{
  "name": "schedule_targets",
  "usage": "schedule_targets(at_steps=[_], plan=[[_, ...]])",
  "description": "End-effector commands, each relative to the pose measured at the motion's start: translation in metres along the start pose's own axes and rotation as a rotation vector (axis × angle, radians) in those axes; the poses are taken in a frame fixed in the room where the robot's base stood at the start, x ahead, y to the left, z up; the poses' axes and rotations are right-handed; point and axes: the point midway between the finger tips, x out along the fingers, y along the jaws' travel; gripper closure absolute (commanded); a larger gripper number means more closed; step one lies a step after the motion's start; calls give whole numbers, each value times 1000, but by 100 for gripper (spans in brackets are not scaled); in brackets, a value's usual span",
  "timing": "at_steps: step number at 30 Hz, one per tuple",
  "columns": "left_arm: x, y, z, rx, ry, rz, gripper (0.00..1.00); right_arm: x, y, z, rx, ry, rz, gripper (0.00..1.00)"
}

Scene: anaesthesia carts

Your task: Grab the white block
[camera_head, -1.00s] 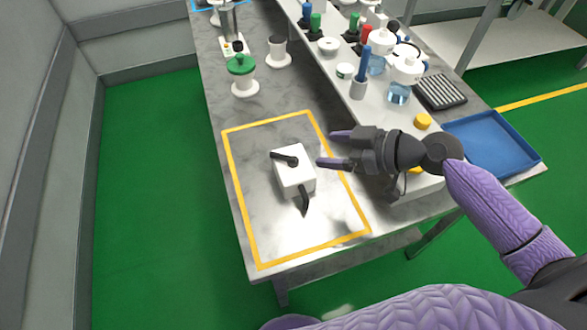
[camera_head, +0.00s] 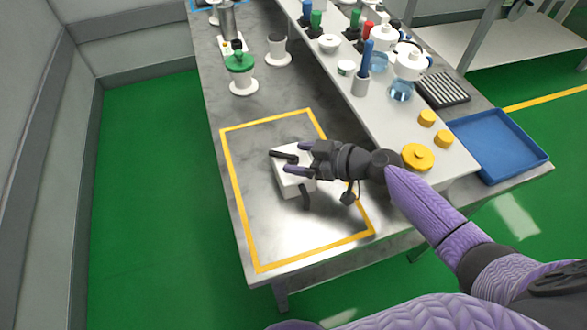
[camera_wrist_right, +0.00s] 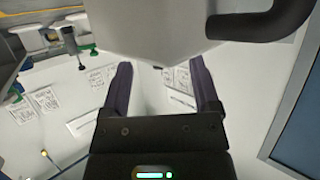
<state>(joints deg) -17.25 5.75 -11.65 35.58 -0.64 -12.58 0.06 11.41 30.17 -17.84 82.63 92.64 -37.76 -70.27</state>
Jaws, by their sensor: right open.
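The white block (camera_head: 289,182) sits on the metal table inside the yellow outlined rectangle in the head view. It has a black handle on its top and another black handle at its lower side. My right gripper (camera_head: 294,159) is open, with its purple fingertips at the block's upper right, over or beside it; contact is unclear. In the right wrist view the block (camera_wrist_right: 150,30) fills the top centre, just beyond the open, empty fingers (camera_wrist_right: 160,85), with a dark handle at right. My left gripper is not in view.
A raised white shelf (camera_head: 385,125) with bottles and yellow knobs (camera_head: 418,157) runs right of the block. A blue tray (camera_head: 497,147) lies further right. A green-topped piece (camera_head: 240,72) stands behind the rectangle. The rectangle's front part is clear.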

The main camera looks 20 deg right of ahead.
Motion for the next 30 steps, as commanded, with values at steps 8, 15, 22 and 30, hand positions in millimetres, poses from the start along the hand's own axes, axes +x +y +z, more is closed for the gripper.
schedule_targets(at_steps=[8,15,22,30], plan=[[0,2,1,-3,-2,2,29,0,0,0,0,0,0,64],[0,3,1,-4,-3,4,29,-1,0,0,1,0,0,100],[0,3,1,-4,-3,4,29,-1,0,0,1,0,0,100],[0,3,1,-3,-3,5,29,-1,0,0,0,0,0,100]])
